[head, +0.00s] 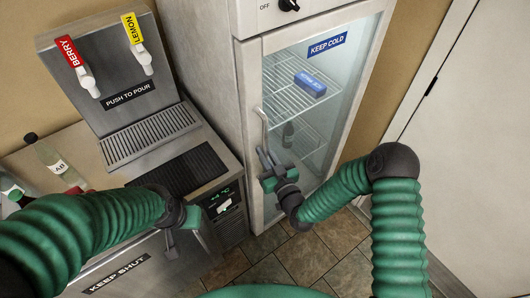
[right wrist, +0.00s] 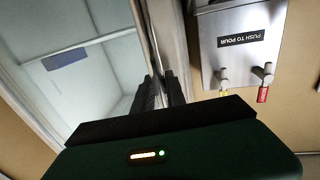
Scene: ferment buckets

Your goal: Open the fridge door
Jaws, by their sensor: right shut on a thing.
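The fridge door (head: 252,88) has a pale frame, a glass pane and a blue KEEP COLD label. It looks closed against the fridge body (head: 195,55). Its upright bar handle (head: 262,122) runs down the left side of the door. My right gripper (head: 266,160) is shut on the lower part of this handle. In the right wrist view, the handle (right wrist: 155,62) passes between the two dark fingers (right wrist: 161,88). My left gripper (head: 170,238) is low in front of the counter, and its finger gap is not clear.
A drink dispenser (head: 100,65) with BERRY and LEMON taps stands left of the fridge on a metal counter (head: 105,170). Bottles (head: 55,160) stand at the counter's left. A blue block (head: 310,84) lies on a fridge shelf. Tiled floor (head: 300,258) is clear below the door.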

